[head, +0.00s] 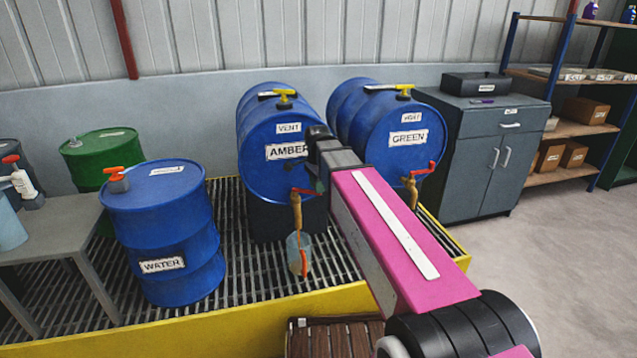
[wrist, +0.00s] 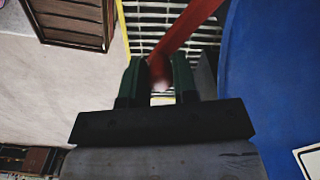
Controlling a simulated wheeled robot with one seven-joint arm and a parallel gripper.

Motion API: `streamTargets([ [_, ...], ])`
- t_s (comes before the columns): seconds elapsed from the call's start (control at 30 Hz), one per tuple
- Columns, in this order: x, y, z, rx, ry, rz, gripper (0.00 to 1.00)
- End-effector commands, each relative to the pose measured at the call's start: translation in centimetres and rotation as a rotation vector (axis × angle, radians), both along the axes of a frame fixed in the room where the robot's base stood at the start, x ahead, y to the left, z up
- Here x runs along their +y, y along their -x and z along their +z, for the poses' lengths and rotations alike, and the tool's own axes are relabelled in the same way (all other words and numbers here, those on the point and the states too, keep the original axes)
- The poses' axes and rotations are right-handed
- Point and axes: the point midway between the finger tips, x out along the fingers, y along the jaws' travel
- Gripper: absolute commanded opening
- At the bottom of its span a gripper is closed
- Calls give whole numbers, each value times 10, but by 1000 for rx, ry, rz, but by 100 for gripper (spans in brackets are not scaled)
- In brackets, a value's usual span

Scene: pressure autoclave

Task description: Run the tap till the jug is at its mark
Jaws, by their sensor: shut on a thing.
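The blue AMBER drum (head: 275,178) lies on its side on a dark stand, with a brass tap (head: 297,212) at its front. The tap's red lever (head: 303,191) is held by my gripper (head: 319,184); in the wrist view the red lever (wrist: 188,30) runs between the two green fingers of my gripper (wrist: 160,75). The jug's mark and level are too small to read.
The GREEN drum (head: 405,138) with its own red-levered tap stands to the right, partly behind my arm. An upright blue WATER drum (head: 165,235) stands left on the yellow-edged grating (head: 245,275). A grey cabinet (head: 490,150) and open floor lie right.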

Motion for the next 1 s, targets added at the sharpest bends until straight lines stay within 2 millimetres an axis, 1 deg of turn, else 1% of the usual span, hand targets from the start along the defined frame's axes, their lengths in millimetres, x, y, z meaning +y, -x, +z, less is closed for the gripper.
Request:
streamTargets([
  [0.03, 2, 6, 0, 0, 0, -39, 0],
  [0.1, 4, 10, 0, 0, 0, -96, 0],
  [0.4, 12, 22, 0, 0, 0, -287, 0],
  [0.63, 16, 26, 0, 0, 0, -359, 0],
  [1.0, 17, 27, 0, 0, 0, -381, 0],
])
